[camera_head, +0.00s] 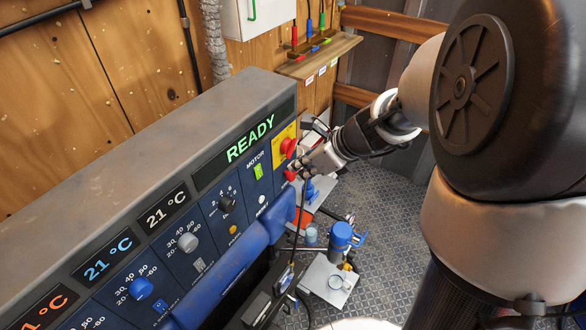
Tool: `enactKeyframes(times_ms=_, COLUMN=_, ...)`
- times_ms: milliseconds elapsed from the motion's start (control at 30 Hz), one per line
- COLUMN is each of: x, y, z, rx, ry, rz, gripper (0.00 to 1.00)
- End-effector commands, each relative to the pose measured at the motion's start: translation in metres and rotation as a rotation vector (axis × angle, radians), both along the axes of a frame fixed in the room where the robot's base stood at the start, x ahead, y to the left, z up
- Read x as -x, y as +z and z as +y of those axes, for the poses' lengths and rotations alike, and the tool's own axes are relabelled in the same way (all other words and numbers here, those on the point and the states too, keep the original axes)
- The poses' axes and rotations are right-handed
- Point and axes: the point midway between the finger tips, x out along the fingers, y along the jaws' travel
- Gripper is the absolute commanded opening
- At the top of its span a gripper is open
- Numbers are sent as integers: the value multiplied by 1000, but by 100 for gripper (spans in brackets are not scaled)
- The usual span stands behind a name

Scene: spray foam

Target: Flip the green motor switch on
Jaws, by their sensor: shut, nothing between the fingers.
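The green motor switch (258,171) sits under the word MOTOR on the front face of the long grey and blue control panel (150,138), in the head view. It is small here, and I cannot tell its position. My gripper (296,170) is shut and empty. It is just right of the switch, near the panel's right end, close to the red buttons (288,147). I cannot tell whether it touches the panel. The display (249,139) reads READY.
Left along the panel are a black knob (227,203), a grey knob (188,242) and a blue knob (140,288). A blue rail (232,268) runs along the panel's lower front. A wooden shelf with tools (318,58) is behind. A blue pot (342,236) stands below.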

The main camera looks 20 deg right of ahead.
Motion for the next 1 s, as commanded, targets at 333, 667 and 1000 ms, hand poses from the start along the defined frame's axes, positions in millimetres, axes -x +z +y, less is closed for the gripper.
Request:
enactKeyframes(times_ms=333, x=2, y=2, z=-1, rx=-1, ry=1, rz=0, gripper=0)
enactKeyframes(times_ms=667, x=7, y=-13, z=-4, rx=5, ry=1, rz=7, gripper=0)
enactKeyframes(times_ms=1000, x=2, y=-22, z=1, rx=3, ry=3, rz=8, gripper=0)
